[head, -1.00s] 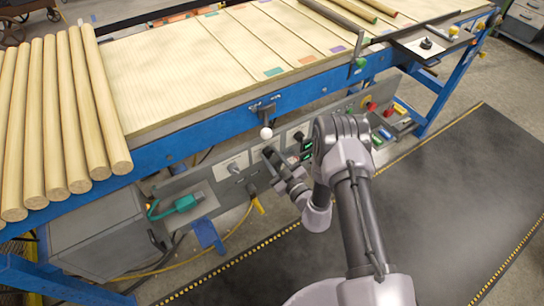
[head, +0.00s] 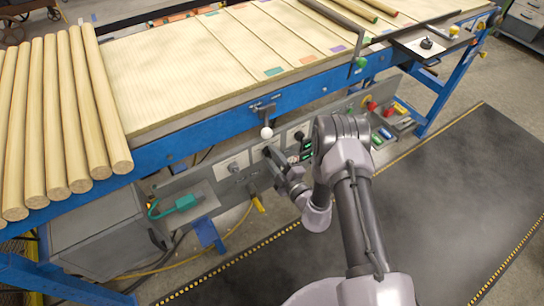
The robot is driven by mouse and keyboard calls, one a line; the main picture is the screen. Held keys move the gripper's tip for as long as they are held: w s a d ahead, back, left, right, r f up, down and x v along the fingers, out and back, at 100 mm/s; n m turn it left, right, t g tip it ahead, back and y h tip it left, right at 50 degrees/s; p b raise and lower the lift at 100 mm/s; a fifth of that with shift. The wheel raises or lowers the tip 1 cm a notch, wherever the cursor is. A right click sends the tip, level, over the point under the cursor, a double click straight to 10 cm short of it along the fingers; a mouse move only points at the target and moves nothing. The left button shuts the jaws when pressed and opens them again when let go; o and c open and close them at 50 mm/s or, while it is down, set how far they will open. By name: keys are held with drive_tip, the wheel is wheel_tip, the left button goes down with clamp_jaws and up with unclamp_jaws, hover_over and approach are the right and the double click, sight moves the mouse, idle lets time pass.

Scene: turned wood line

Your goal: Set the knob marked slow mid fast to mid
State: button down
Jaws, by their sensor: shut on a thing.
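My gripper (head: 271,153) is at the panel, in front of the plate just below a white ball-ended lever. It is shut on a knob there, which its fingers and wrist mostly hide. The marks slow, mid and fast cannot be read at this size, and the knob's pointer direction cannot be made out. Another plate with a small dark knob (head: 233,167) sits left of my gripper, and one more plate (head: 297,133) sits to its right.
The white ball lever (head: 266,132) hangs close above my gripper. Dark switches with green lights (head: 306,146) are close on the right. Wooden rods (head: 60,120) lie on the table at left. A green-handled tool (head: 180,204) is at lower left. The dark floor mat (head: 450,190) is clear.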

idle(0.4)
drive_tip(key=c, duration=1)
unclamp_jaws()
drive_tip(key=shift+s, duration=0.1)
drive_tip(key=p+v, duration=0.4)
drive_tip(key=v, duration=1.3)
drive_tip(key=shift+s+d, duration=0.1)
drive_tip(key=shift+d, duration=0.1)
